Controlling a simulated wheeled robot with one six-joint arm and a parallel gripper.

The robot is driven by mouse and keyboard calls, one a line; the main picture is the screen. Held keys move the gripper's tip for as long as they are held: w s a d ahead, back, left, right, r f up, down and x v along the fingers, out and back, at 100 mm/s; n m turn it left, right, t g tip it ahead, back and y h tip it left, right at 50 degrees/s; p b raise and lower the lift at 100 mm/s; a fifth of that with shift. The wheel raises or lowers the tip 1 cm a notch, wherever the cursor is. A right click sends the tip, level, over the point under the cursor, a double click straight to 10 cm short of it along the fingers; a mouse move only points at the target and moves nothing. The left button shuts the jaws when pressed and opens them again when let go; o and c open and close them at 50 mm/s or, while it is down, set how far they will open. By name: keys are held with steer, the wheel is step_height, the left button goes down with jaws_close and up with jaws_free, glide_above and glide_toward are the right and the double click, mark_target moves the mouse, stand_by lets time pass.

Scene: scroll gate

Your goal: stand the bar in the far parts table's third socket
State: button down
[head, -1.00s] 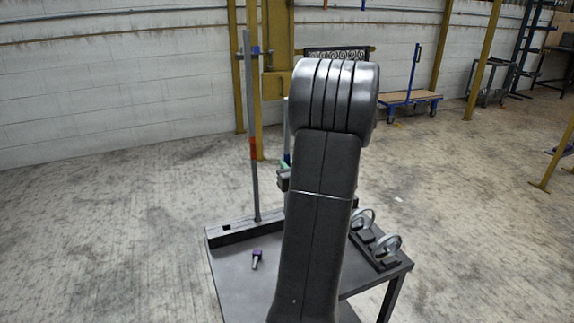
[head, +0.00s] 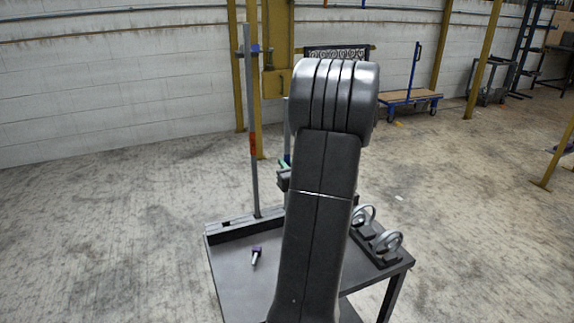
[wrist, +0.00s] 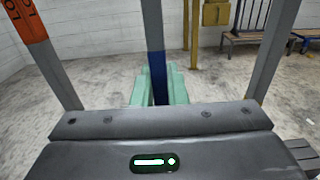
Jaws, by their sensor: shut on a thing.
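My gripper's green fingers (wrist: 158,90) are shut on a tall grey bar (wrist: 151,25) with a blue band, seen in the wrist view. In the head view the bar (head: 286,118) shows as a thin strip beside my arm, and its lower end is hidden. A dark socket block (head: 240,229) lies along the left back of the parts table (head: 232,272). A grey post (head: 251,110) with an orange band stands upright at that block, left of my gripper; a dark opening shows to its left. The wrist view shows this post (wrist: 50,75) and another grey post (wrist: 270,55) at right.
A blue-handled trolley (head: 410,97) and yellow columns stand behind. Open floor surrounds the table.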

steer(key=shift+f+b, duration=0.6)
stand_by(0.3)
steer(key=c, duration=1.4)
jaws_free()
steer(key=shift+o, duration=0.2)
steer(key=shift+s, duration=0.1)
steer(key=v, duration=1.3)
steer(key=shift+s+d, duration=0.2)
steer(key=shift+s, duration=0.15)
steer(key=shift+w, duration=0.1)
steer(key=x, duration=1.3)
steer(key=shift+w+a+r, duration=0.15)
steer(key=shift+w+a, duration=0.05)
steer(key=shift+w, duration=0.1)
